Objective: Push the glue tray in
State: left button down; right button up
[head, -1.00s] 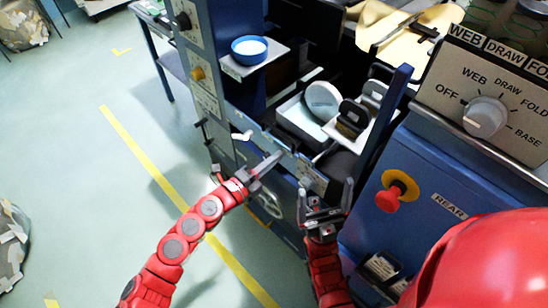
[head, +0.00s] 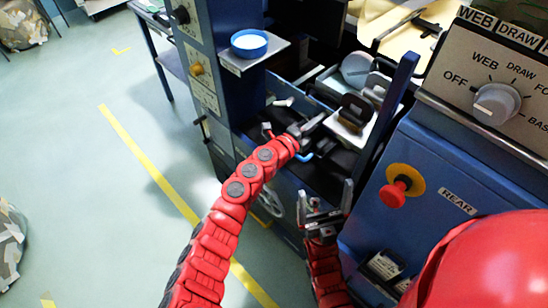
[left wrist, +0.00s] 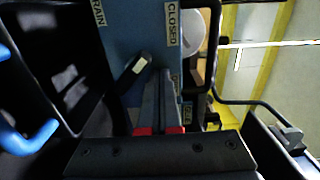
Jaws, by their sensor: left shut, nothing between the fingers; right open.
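The glue tray (head: 332,82) is a pale tray inside the blue machine, with a round grey-white disc (head: 357,66) at it. My left gripper (head: 318,121) is shut and empty, reaching into the machine opening by the tray's front. In the left wrist view its closed fingers (left wrist: 160,98) point at a blue panel (left wrist: 112,28) marked CLOSED. Whether they touch it I cannot tell. A dark lever with a pale tip (left wrist: 137,70) is beside the fingers. My right gripper (head: 326,196) is open and empty, lower, in front of the machine.
A blue bowl (head: 249,42) stands on a small shelf left of the opening. Dark-handled blocks (head: 352,112) are right of my left gripper. A red stop button (head: 394,192) and a selector knob (head: 496,103) are at the right.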

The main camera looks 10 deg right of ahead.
aim_at(331, 110)
pick_arm(q)
jog(key=b+x, duration=0.2)
jog(key=x, duration=0.3)
jog(key=shift+w+d+f, duration=0.1)
jog(key=shift+w+d, duration=0.05)
jog(key=shift+d, duration=0.05)
jog(key=shift+r, duration=0.3)
